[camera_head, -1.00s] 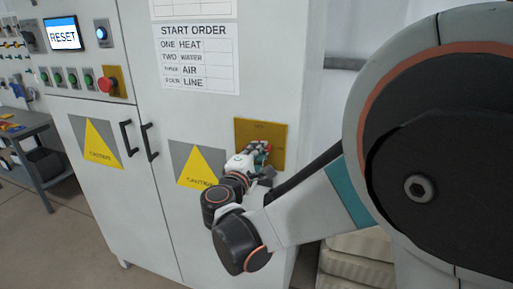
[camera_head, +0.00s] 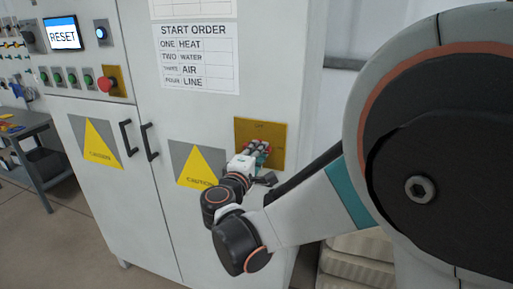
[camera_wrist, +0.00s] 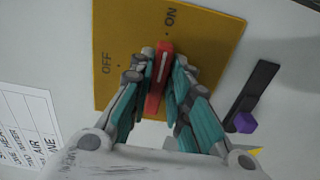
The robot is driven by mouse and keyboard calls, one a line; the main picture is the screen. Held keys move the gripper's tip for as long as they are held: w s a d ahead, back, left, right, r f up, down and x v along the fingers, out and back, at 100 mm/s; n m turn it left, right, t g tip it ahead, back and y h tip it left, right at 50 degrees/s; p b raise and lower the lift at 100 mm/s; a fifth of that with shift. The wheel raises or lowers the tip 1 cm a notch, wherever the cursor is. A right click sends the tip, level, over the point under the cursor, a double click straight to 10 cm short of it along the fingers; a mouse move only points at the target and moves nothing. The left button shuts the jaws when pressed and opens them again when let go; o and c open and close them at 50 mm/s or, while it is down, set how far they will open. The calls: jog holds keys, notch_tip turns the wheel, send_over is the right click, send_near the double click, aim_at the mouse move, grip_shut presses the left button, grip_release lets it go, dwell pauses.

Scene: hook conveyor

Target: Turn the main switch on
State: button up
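The main switch has a yellow plate (camera_wrist: 205,35) with a red handle (camera_wrist: 162,75) marked by a white line. In the wrist view OFF is at the plate's left and ON at its top. The handle's upper end points close to the ON dot. My gripper (camera_wrist: 165,58) has a finger on each side of the handle and looks shut on it. In the head view my gripper (camera_head: 258,150) is at the yellow plate (camera_head: 274,131) and hides most of the handle and the ON mark.
The switch is on a grey cabinet (camera_head: 190,120) with two black door handles. A panel at upper left has a RESET screen (camera_head: 62,34), several green buttons and a red knob (camera_head: 106,84). In the wrist view a black bar with a purple end (camera_wrist: 244,122) is beside the plate.

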jog(key=shift+o, duration=0.8)
jog(key=v, duration=0.7)
jog(key=shift+s, duration=0.25)
